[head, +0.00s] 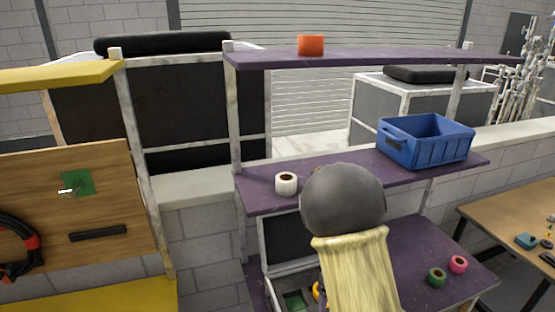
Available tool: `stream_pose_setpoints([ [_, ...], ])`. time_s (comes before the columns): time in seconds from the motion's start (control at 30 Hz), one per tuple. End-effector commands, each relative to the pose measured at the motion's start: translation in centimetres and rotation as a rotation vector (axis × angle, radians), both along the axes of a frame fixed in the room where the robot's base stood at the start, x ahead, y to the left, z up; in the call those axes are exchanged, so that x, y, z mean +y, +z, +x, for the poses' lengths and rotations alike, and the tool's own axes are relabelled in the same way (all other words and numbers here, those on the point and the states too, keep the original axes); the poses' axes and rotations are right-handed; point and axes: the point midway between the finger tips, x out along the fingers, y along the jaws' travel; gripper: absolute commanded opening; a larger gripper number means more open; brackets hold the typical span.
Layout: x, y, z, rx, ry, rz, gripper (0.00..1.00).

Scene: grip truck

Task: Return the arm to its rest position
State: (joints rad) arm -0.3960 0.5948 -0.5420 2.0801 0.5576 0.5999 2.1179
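My gripper does not show in the head view. A dark grey rounded part with a pale yellow ribbed section below it rises from the bottom edge, right of centre; it looks like part of my arm, but I cannot tell for certain. It covers part of the purple middle shelf (262,198) and of the lower purple surface (415,240). Where the end of the arm is, and whether it holds anything, is hidden.
A white tape roll (286,183) and a blue crate (425,142) stand on the middle shelf. An orange object (311,45) sits on the top shelf (380,58). Green (437,277) and pink (458,264) rolls lie lower right. A wooden table (515,215) stands at right.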

Motion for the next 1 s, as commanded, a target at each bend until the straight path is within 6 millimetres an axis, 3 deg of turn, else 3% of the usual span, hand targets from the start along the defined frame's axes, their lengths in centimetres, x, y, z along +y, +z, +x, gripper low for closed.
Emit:
stream_pose_setpoints([
  [0.37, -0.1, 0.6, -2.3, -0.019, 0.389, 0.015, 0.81],
  [1.0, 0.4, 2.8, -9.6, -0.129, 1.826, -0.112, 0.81],
])
